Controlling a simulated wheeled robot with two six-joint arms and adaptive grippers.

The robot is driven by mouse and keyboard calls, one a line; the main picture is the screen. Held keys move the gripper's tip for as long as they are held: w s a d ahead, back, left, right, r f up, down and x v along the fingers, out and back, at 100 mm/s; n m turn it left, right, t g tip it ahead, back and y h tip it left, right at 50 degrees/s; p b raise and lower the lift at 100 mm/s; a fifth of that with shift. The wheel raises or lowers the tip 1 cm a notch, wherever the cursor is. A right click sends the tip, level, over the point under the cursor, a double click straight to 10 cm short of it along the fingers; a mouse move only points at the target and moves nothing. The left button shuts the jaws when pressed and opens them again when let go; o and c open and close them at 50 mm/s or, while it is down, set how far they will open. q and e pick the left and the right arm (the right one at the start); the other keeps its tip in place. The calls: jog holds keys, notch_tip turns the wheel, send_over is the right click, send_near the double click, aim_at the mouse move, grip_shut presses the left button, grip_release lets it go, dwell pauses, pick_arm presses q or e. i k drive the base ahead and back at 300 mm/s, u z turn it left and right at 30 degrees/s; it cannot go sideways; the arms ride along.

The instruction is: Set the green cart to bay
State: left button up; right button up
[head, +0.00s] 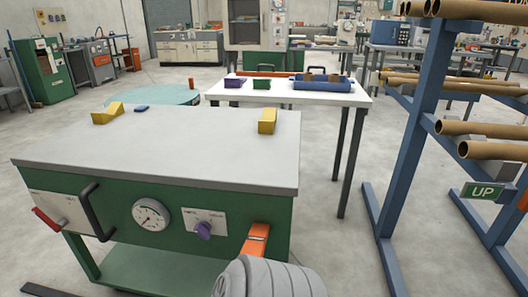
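The green cart (180,271) stands close in front of me, with a grey top (180,150) and a lower green shelf. Its front carries a round white dial gauge (151,214), a purple knob (203,230) on a pale plate, a black bar handle (92,212) and a red-handled lever (47,217) on a pale panel. The lettering on the plates is too small to read. An orange part (256,240) juts out at the front right. A grey ribbed, rounded form (268,278) hides the lower right front. Neither gripper shows.
Yellow blocks (267,121) stand on the cart top. A white table (305,95) with small coloured items is behind it. A blue rack (410,140) with cardboard tubes and an UP sign (481,191) stands at right. Floor is clear between cart and rack.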

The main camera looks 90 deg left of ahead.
aim_at(141, 178)
jog(key=z, duration=0.1)
jog(key=k, duration=1.25)
jog(key=u, duration=1.2)
